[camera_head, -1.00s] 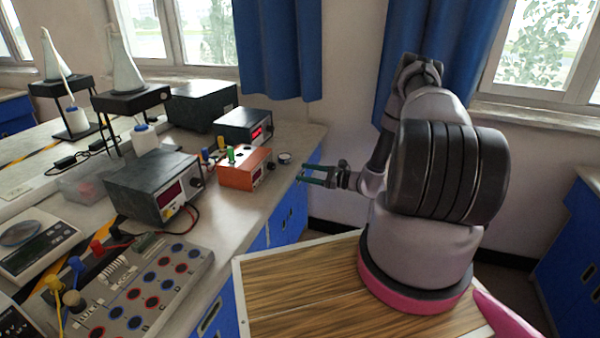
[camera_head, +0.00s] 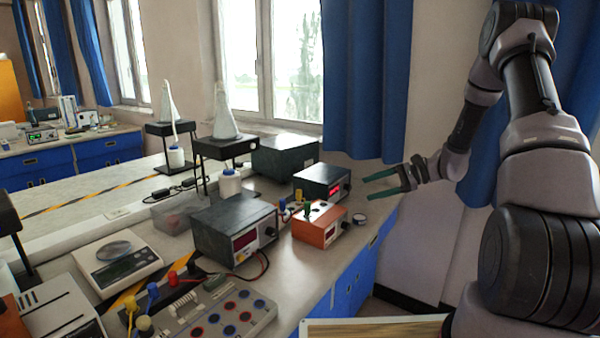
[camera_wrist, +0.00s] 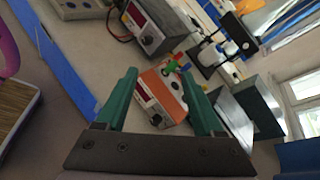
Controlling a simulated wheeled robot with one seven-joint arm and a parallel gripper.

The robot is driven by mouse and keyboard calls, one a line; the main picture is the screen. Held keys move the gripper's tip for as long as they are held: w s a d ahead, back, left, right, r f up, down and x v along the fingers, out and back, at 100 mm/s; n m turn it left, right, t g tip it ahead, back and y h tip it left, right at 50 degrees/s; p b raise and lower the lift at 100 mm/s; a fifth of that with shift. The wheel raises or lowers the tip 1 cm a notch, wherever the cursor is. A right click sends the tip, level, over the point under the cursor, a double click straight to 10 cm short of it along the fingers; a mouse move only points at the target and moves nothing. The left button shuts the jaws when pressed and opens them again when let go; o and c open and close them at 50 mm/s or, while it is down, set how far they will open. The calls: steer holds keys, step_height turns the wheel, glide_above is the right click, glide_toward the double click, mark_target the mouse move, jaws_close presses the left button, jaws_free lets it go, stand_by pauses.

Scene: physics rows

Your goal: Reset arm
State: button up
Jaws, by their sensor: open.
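My gripper (camera_head: 385,182) is at the right end of the lab bench, with its two green fingers apart and nothing between them. In the head view it points left, beside the black meter with a red display (camera_head: 321,182). In the wrist view my gripper (camera_wrist: 162,105) shows both green fingers spread, with the orange box (camera_wrist: 163,92) seen beyond and between them. The orange box (camera_head: 319,224) stands on the bench, apart from the fingers. My arm rises at the right of the head view and bends back down to the gripper.
A dark power supply (camera_head: 234,228), a terminal board (camera_head: 215,318), a scale (camera_head: 117,262) and stands with conical flasks (camera_head: 224,112) crowd the bench. A small round dial (camera_head: 360,219) lies near the bench edge. A blue curtain (camera_head: 366,80) hangs behind the gripper.

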steer(key=s+d+r+n+t+h, duration=0.1)
steer(key=s+r+n+t+h, duration=0.4)
steer(key=s+r, duration=2.2)
steer(key=s+n+h, duration=0.1)
steer(key=n+h, duration=0.3)
steer(key=h, duration=0.2)
steer(key=shift+s+d+r+h, duration=0.15)
steer(key=shift+s+d+h, duration=0.15)
steer(key=shift+s+d, duration=0.05)
